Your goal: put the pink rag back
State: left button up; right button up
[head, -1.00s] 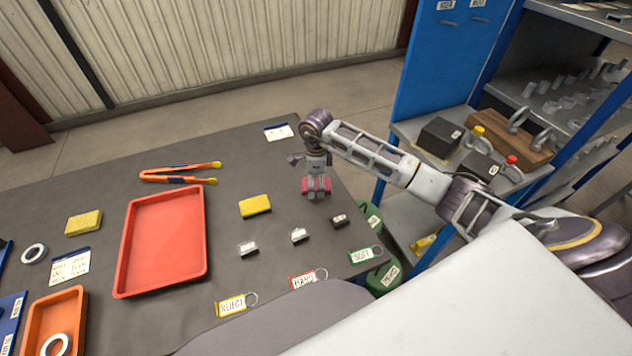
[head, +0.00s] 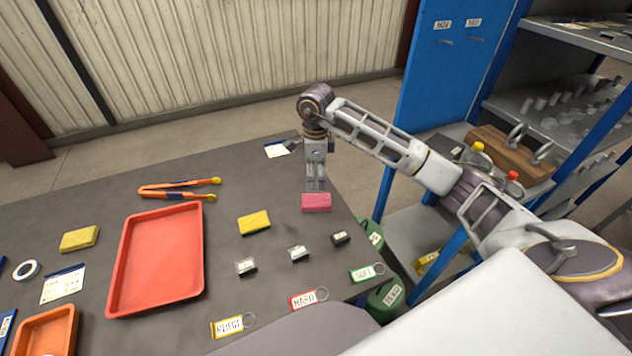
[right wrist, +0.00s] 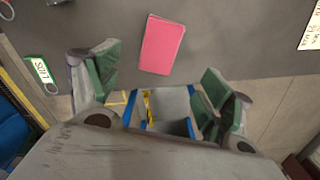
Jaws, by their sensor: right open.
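The pink rag (head: 316,202) is a small folded block lying flat on the dark table (head: 190,235), close to its right edge. It also shows in the right wrist view (right wrist: 162,44), beyond the fingers. My right gripper (head: 316,186) points down just above and behind the rag, apart from it. In the right wrist view its two green-padded fingers (right wrist: 158,92) are spread wide with nothing between them. My left gripper is in neither view.
Two yellow rags (head: 254,223) (head: 79,239) and a red tray (head: 157,258) lie on the table. Small dark blocks (head: 299,254) and tagged keys (head: 308,299) are near the front. Orange tongs (head: 180,189) lie behind the tray. A blue-framed shelf (head: 590,120) stands right, beyond a floor gap.

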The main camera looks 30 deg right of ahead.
jog(key=shift+r, duration=0.55)
